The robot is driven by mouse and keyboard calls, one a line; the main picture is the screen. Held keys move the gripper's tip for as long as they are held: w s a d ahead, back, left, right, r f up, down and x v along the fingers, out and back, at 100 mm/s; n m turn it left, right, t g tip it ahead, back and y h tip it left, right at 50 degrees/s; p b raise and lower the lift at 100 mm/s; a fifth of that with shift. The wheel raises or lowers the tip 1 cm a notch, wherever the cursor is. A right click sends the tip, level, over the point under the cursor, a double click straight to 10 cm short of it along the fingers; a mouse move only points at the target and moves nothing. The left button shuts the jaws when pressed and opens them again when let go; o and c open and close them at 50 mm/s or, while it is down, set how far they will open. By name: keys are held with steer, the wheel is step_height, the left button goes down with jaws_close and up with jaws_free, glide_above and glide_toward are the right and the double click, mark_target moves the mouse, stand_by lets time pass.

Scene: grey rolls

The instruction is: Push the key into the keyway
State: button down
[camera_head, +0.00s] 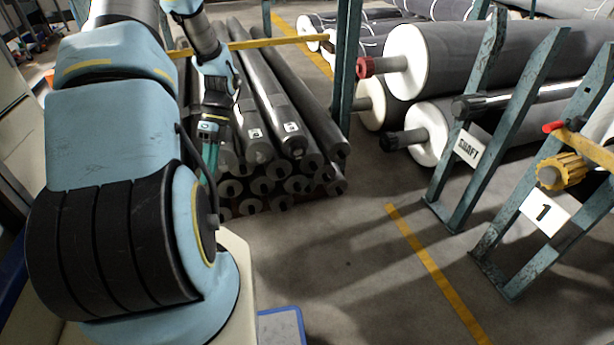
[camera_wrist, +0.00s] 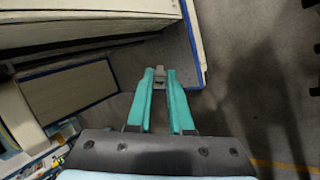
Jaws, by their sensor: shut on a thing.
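My gripper (camera_wrist: 161,80) has two teal fingers and points away from the wrist camera. It is shut on a small grey piece, which looks like the key (camera_wrist: 160,72), at the fingertips. In the head view my gripper (camera_head: 209,172) hangs downward at the left edge of the stacked dark rolls; the key cannot be made out there. A dark shaft (camera_head: 485,103) with a shiny section lies across the rack by the "SHAFT" sign. I cannot make out a keyway clearly in either view.
Stacked dark rolls (camera_head: 270,110) lie behind my gripper. Large white-ended rolls (camera_head: 408,62) lie behind teal rack posts (camera_head: 520,110). A yellow toothed part (camera_head: 562,171) sits by the "1" sign (camera_head: 544,212). The floor (camera_head: 350,260) between is clear.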

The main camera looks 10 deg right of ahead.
steer(key=w+d+f+m+t+y+b, duration=0.3)
steer(key=w+f+m+t+y+b, duration=0.15)
steer(key=m+t+b, duration=0.35)
steer(key=w+d+f+m+t+y+b, duration=0.35)
steer(key=m+y+b, duration=0.2)
steer(key=m, duration=0.35)
steer(key=w+d+f+m+t+h+b, duration=0.1)
steer(key=d+m+t+h+b, duration=0.4)
steer(key=d, duration=0.5)
steer(key=w+d+f+m+t+h+b, duration=0.2)
steer(key=d+m+t+h+b, duration=0.4)
steer(key=d, duration=0.4)
steer(key=m+t+b, duration=0.1)
steer(key=t+b, duration=0.1)
steer(key=shift+d+f+b, duration=0.2)
steer(key=shift+f+b, duration=0.1)
steer(key=shift+b, duration=0.1)
steer(key=shift+d+r+p, duration=0.15)
steer(key=shift+r+p, duration=0.05)
steer(key=shift+p, duration=0.75)
steer(key=shift+w+f+p, duration=0.2)
steer(key=shift+w+p, duration=0.3)
steer(key=shift+w, duration=0.65)
steer(key=shift+p, duration=2.25)
steer(key=shift+w, duration=0.2)
